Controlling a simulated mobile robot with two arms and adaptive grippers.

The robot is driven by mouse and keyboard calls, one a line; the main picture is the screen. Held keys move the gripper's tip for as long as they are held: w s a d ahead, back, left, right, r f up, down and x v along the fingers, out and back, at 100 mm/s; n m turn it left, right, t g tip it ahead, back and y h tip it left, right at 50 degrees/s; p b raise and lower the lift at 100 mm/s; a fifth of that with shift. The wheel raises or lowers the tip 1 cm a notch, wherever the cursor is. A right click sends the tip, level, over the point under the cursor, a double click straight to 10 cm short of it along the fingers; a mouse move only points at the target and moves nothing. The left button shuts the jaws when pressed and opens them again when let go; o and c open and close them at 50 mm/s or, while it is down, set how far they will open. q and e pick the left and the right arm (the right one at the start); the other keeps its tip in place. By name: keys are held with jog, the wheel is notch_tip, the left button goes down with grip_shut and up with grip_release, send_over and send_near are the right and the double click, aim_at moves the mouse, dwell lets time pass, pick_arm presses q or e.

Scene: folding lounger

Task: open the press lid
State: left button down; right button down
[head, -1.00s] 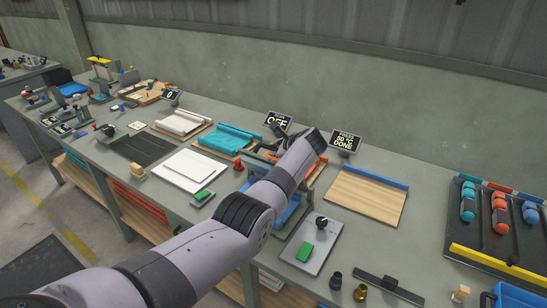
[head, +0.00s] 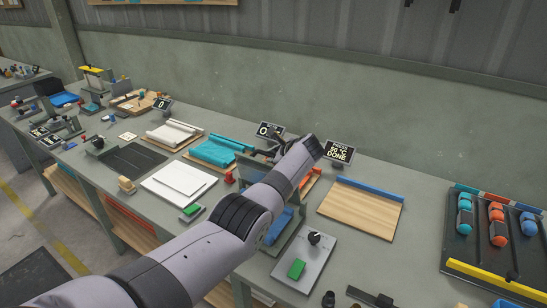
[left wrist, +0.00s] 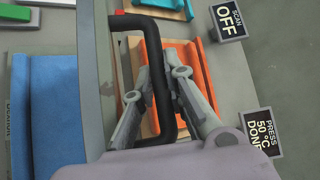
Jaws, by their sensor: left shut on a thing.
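The press is mostly hidden behind my left arm in the head view; part of its blue bed (head: 279,226) shows below the forearm. In the left wrist view the blue bed (left wrist: 42,115) lies at the left. The lid (left wrist: 92,70) shows as a narrow grey panel, seen nearly edge-on and apparently raised. Its black bar handle (left wrist: 161,62) stands out to the right. My left gripper (left wrist: 157,92) is shut on this handle, one finger on each side. In the head view the gripper is largely hidden behind my wrist. My right gripper is not in view.
The press display (head: 339,152) reads 50 °C DONE. A wooden board with a blue edge (head: 361,208) lies to the right. A control plate with a green button (head: 296,268) is in front. An orange piece (left wrist: 152,60) lies behind the handle. White sheets (head: 178,184) lie left.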

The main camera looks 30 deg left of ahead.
pick_arm(q)
jog(key=shift+w+r, duration=0.1)
jog(key=shift+r, duration=0.05)
jog(key=c, duration=1.9)
grip_release()
jog(key=shift+d, duration=0.1)
jog(key=v, duration=1.1)
jog(key=shift+s+d+r, duration=0.15)
jog(key=shift+s+d, duration=0.1)
jog(key=shift+d, duration=0.05)
